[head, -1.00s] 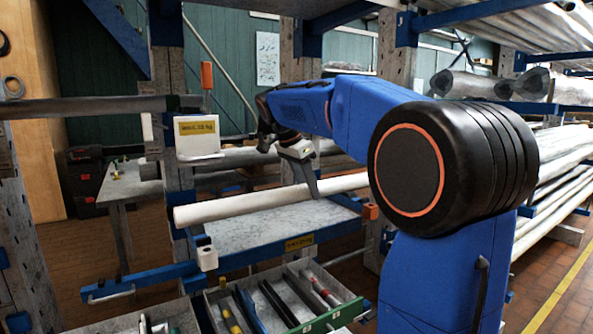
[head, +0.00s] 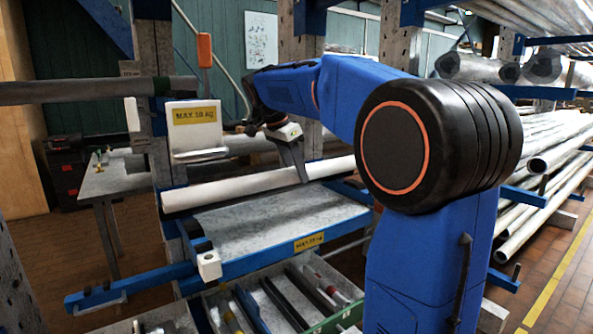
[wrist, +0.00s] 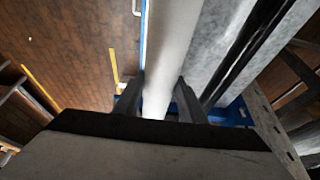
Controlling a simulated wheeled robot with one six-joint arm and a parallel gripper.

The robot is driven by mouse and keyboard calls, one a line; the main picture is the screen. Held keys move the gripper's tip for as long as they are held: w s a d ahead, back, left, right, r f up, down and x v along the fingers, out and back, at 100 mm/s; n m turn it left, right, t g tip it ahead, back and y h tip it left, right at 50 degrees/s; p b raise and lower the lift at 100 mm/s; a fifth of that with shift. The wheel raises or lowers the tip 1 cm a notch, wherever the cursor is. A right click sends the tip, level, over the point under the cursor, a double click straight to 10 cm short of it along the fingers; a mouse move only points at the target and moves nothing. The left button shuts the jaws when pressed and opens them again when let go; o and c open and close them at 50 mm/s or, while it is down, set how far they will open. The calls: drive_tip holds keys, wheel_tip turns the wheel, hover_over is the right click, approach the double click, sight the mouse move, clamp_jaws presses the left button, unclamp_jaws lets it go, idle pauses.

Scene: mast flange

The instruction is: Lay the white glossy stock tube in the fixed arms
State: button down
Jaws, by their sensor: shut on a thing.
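The white glossy stock tube (head: 235,188) is level, at a slight slant in the head view, above a grey shelf with a blue frame (head: 280,225). My gripper (head: 301,172) is shut on it right of its middle. In the wrist view the tube (wrist: 168,55) runs between both fingers of my gripper (wrist: 160,98). A blue arm with a white end block (head: 208,265) sticks out below the tube's left end. Another blue arm (head: 350,190) is near its right end, partly hidden by my arm. Contact between tube and arms cannot be told.
A white bracket with a yellow label (head: 195,128) and a grey tube (head: 95,91) are above the left end. A drawer of tools (head: 275,300) is below. Racked pipes (head: 545,165) fill the right. Another blue bar (head: 130,288) juts left.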

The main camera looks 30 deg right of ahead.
drive_tip(key=shift+f, duration=4.7)
drive_tip(key=c, duration=1)
unclamp_jaws()
drive_tip(key=shift+c, duration=0.2)
drive_tip(key=v, duration=1.7)
drive_tip(key=shift+a+r, duration=0.1)
